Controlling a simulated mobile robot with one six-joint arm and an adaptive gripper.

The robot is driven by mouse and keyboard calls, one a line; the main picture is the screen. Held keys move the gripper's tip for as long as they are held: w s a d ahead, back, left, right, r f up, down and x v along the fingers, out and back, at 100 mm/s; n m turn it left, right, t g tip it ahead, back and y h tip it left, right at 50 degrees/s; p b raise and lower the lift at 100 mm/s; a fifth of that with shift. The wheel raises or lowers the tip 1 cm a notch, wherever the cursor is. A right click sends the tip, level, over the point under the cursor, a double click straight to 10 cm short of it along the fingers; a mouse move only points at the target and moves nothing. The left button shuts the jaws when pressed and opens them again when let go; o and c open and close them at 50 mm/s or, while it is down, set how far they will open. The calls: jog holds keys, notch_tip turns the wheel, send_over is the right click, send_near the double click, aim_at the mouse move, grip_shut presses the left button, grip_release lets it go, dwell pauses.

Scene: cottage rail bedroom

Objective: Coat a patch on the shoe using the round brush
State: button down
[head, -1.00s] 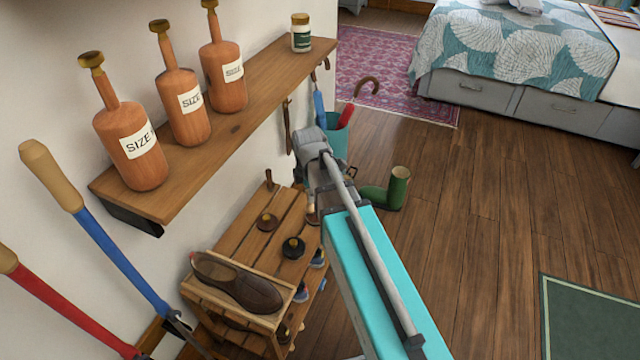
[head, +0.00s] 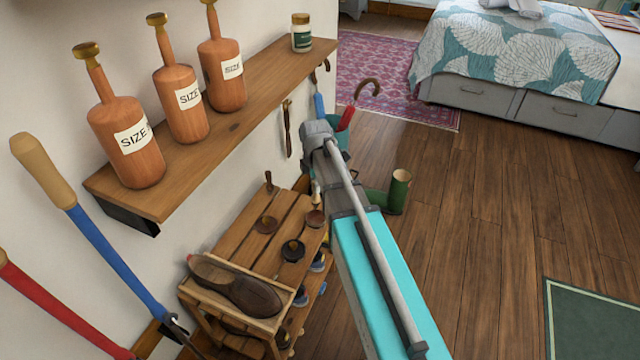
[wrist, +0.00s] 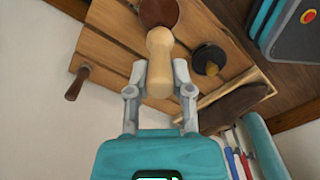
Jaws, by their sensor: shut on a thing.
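The brown shoe (head: 240,287) lies on a small wooden stand at the near end of the slatted rack; it also shows in the wrist view (wrist: 235,108). My gripper (wrist: 160,78) is shut on the pale wooden handle of the round brush (wrist: 160,50), whose brown round head (wrist: 158,12) is at the top of the wrist view. In the head view, the brush head (head: 315,218) shows below my wrist near the rack's far right end, apart from the shoe. My fingers are mostly hidden there by the arm.
A wall shelf (head: 210,130) with bottles overhangs behind. A green boot (head: 399,190) stands right; floor there is clear.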

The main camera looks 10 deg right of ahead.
aim_at(316, 199)
jog(key=shift+f+b, duration=2.6)
jog(key=shift+f, duration=0.15)
jog(key=shift+f+b, duration=0.6)
dwell(0.9)
jog(key=shift+r, duration=0.1)
jog(key=shift+r+p, duration=3.45)
jog(key=shift+p, duration=0.1)
jog(key=shift+r+p, duration=0.7)
notch_tip(316, 199, up, 26)
jog(key=p, duration=2.6)
